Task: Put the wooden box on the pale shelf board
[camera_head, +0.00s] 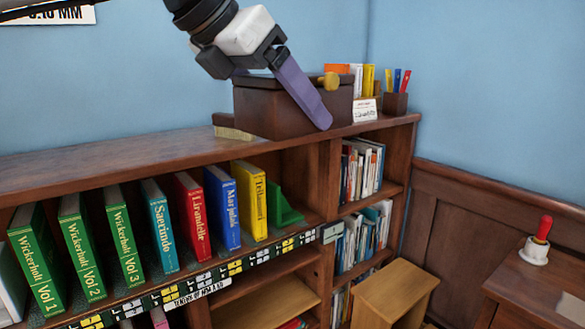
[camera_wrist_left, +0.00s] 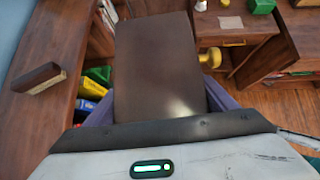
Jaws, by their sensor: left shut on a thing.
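The wooden box (camera_head: 262,108) is dark brown with a flat lid and a brass knob (camera_head: 328,82). My left gripper (camera_head: 290,100) is shut on it from above, with a purple finger along its near side; the far finger is mostly hidden. In the left wrist view the box (camera_wrist_left: 155,65) fills the space between the fingers. It appears at the bookcase's top level, towards the front edge; I cannot tell if it touches the top. A pale shelf board (camera_head: 265,305) lies low in the bookcase, under the book row, with its visible part bare. My right gripper is out of view.
A brush (camera_head: 232,132) lies on the bookcase top (camera_head: 110,160) beside the box. Upright books (camera_head: 190,215) and a green bookend (camera_head: 283,208) fill the shelf below. A pen holder (camera_head: 395,103) and card stand behind right. A wooden stool (camera_head: 400,285) stands at lower right.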

